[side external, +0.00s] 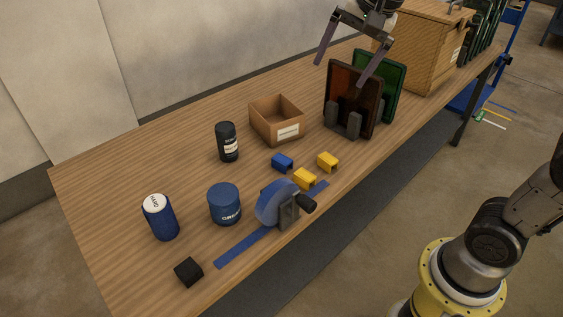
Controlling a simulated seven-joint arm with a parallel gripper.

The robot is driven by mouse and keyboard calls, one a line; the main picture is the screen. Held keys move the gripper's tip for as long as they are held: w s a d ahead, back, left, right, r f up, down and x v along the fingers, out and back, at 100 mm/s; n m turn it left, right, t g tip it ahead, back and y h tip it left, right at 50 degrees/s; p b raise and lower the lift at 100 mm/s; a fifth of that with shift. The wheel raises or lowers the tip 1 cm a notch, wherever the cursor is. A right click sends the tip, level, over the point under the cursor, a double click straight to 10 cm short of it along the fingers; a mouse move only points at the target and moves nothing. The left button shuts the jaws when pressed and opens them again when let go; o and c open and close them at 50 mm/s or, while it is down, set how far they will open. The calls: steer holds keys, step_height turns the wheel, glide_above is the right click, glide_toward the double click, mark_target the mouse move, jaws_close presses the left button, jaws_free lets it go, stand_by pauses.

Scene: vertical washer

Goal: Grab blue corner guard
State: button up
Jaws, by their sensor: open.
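The blue corner guard (282,162) is a small blue block-like piece with a dark opening, lying on the wooden table near its middle. Two similar yellow corner guards lie close by, one (305,178) just in front of it and another (328,161) to its right. My gripper (341,72) is open and empty at the top of the view. It hangs well above the table, in front of the dark upright panels, apart from the blue guard and up to its right.
An open cardboard box (276,119) stands behind the blue guard. A blue tape dispenser (277,202) stands in front, with a blue strip (243,246) on the table. Upright panels (353,98) and a wooden crate (418,45) stand right. Cans (227,142) stand left.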

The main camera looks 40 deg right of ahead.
steer(key=w+f+m+g, duration=0.1)
steer(key=w+f+m, duration=0.15)
steer(key=w, duration=0.45)
steer(key=m+g, duration=0.1)
steer(key=g, duration=0.2)
glide_above(282, 159)
steer(key=f, duration=2.6)
steer(key=shift+w+d+f, duration=0.2)
steer(key=shift+s+a+f, duration=0.1)
steer(key=shift+f, duration=1.5)
steer(key=shift+s+a+f, duration=0.1)
steer(key=shift+f, duration=1.45)
steer(key=c, duration=1.3)
steer(key=shift+r, duration=0.2)
steer(key=shift+c, duration=0.3)
